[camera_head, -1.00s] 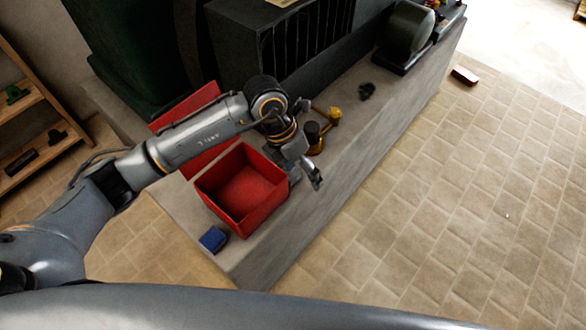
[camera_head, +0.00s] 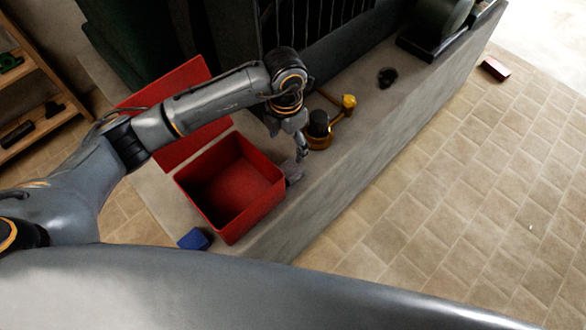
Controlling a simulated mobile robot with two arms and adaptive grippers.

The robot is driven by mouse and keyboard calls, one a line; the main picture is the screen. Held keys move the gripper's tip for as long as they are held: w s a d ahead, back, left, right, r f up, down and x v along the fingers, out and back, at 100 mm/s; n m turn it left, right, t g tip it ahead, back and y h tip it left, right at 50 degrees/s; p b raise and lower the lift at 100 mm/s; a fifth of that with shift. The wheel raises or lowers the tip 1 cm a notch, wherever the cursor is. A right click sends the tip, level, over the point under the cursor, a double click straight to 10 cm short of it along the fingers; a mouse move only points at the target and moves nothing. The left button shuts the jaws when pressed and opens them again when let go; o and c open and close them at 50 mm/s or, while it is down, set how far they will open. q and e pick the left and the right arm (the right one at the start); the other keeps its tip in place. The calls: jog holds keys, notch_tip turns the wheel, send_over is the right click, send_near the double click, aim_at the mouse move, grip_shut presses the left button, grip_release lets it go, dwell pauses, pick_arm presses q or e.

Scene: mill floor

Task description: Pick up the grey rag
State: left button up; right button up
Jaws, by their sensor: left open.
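The grey rag (camera_head: 294,173) seems to be the small crumpled grey thing on the stone ledge, close against the right side of the red box. My left gripper (camera_head: 301,152) points down just above and beyond it, open and empty. Whether its fingertips touch the rag cannot be told. My right gripper is not in view.
The open red box (camera_head: 212,209) stands on the ledge (camera_head: 345,165), its red lid (camera_head: 185,135) behind. A blue block (camera_head: 194,239) lies near the box. A brass object with a dark knob (camera_head: 318,130) stands close beyond my gripper. A dark lump (camera_head: 387,77) lies farther along.

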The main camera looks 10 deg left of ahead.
pick_arm(q)
jog(key=p, duration=0.1)
send_over(289, 169)
jog(key=f, duration=0.7)
jog(key=shift+a, duration=0.2)
jog(key=f, duration=0.1)
jog(key=f+p, duration=0.1)
jog(key=f, duration=0.3)
jog(key=shift+d, duration=0.25)
jog(key=shift+f, duration=0.35)
jog(key=c, duration=1.2)
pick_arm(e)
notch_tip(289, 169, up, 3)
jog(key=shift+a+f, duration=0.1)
